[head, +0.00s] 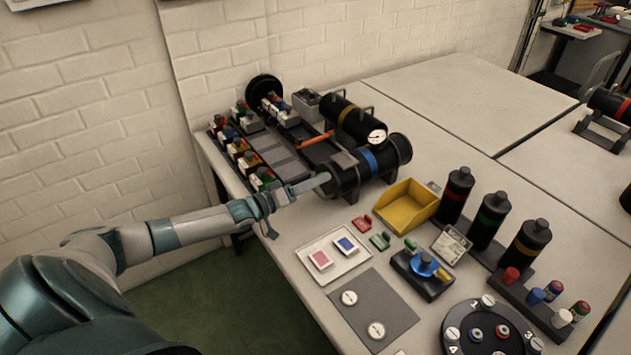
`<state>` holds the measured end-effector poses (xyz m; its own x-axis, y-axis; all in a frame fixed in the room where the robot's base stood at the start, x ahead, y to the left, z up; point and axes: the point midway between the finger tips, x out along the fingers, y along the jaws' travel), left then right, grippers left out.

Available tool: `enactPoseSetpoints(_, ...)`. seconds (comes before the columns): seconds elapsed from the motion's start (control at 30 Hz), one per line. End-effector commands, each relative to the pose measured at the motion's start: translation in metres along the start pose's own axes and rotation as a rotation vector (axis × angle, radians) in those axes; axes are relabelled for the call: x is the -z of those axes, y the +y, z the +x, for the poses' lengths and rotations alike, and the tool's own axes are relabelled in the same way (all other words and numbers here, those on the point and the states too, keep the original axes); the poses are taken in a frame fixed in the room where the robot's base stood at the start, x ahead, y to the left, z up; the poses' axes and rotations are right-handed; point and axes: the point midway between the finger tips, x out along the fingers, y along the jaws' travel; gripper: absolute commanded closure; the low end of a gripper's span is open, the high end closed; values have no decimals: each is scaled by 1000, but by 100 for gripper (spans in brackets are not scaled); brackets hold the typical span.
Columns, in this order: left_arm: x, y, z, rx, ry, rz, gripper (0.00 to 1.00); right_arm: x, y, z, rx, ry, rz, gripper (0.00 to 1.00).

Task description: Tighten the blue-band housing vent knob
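The blue-band housing (370,162) is a black cylinder lying on its side on the table, with a blue band round its middle. A white-faced gauge (377,137) shows at its upper rear. My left gripper (318,182) reaches in from the left, with its fingertips at the near left end of this housing. I cannot tell whether the fingers touch it or are around anything. The vent knob cannot be made out; it may be hidden by the fingers. My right gripper is out of view.
A yellow-band cylinder (352,121) lies just behind. A tool rack (275,155) with several colored parts stands left. A yellow bin (405,207), a white tray (333,256), several upright bottles (488,219) and a round numbered plate (488,332) occupy the right and front.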

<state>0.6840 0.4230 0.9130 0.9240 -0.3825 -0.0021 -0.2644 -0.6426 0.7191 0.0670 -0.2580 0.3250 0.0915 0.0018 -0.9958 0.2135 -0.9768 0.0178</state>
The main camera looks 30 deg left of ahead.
Motion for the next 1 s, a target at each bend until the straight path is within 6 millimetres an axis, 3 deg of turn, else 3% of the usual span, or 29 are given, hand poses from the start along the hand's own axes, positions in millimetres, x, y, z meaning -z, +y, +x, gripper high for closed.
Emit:
enactPoseSetpoints(0.47,0,0,-4,-1,1,1,61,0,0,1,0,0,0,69)
enactPoseSetpoints(0.67,-1,-1,-20,0,0,3,61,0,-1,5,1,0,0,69)
enactPoseSetpoints(1.0,-1,-1,-62,0,-1,2,61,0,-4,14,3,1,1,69)
